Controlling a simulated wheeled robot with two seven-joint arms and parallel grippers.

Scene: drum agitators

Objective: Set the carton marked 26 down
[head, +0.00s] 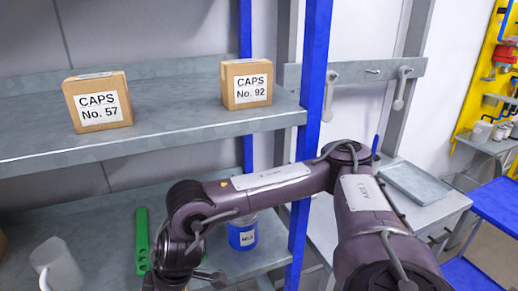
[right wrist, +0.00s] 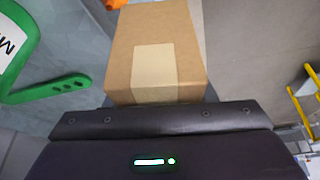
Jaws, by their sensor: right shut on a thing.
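A plain brown carton (right wrist: 155,35) with a pale tape strip shows in the right wrist view, directly in front of my right gripper (right wrist: 160,112). The gripper is shut on it. No number shows on the faces in view, so I cannot read whether it is 26. In the head view my right arm reaches in from the right and bends down at the lower shelf; its gripper and the carton are out of that picture. What lies under the carton is hidden. My left gripper is in neither view.
Cartons No. 57 (head: 98,102) and No. 92 (head: 246,84) stand on the upper shelf (head: 175,122), with room between them. The lower shelf holds a white cylinder (head: 56,268), a green tool (head: 142,240) and a blue-labelled jar (head: 243,238). A blue post (head: 312,75) stands beside my arm.

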